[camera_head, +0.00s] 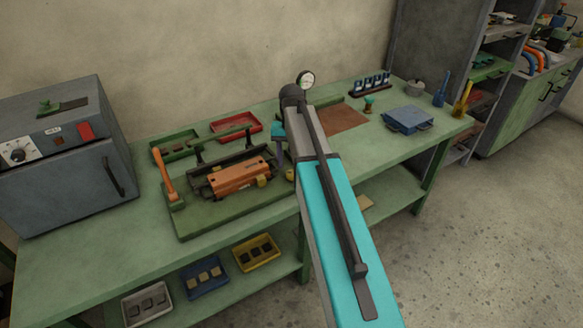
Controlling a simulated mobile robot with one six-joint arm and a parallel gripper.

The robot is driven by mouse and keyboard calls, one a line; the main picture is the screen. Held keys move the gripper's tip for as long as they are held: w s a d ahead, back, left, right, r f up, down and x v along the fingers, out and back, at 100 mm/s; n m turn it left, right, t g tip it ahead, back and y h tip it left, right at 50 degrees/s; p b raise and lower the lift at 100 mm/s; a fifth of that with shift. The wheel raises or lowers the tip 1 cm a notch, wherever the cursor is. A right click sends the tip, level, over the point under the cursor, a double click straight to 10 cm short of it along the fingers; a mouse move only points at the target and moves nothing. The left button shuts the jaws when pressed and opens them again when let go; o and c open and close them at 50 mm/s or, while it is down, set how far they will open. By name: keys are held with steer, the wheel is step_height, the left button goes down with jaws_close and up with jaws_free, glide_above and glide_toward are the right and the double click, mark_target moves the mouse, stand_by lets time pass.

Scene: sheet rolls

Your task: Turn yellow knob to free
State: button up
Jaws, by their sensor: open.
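The sheet roller is a dark frame with an orange body (238,176) on a green base plate (210,215) on the bench. A small yellow knob (262,180) sits at the front right of the orange body. A second yellowish piece (290,174) shows farther right, partly covered by my arm. I cannot tell how either is turned. An orange-handled lever (165,175) stands at the roller's left end. My arm reaches up over the bench and bends down just right of the roller.
A grey oven-like box (65,165) stands at the left. Green (173,148) and red (236,126) trays lie behind the roller. A blue case (408,120) is at the right. Small bins sit on the lower shelf. Bare bench lies at the front left.

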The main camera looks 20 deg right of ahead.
mark_target(292, 172)
step_height(292, 172, up, 10)
steer(key=b, duration=0.2)
stand_by(0.5)
steer(key=shift+r, duration=0.1)
stand_by(0.3)
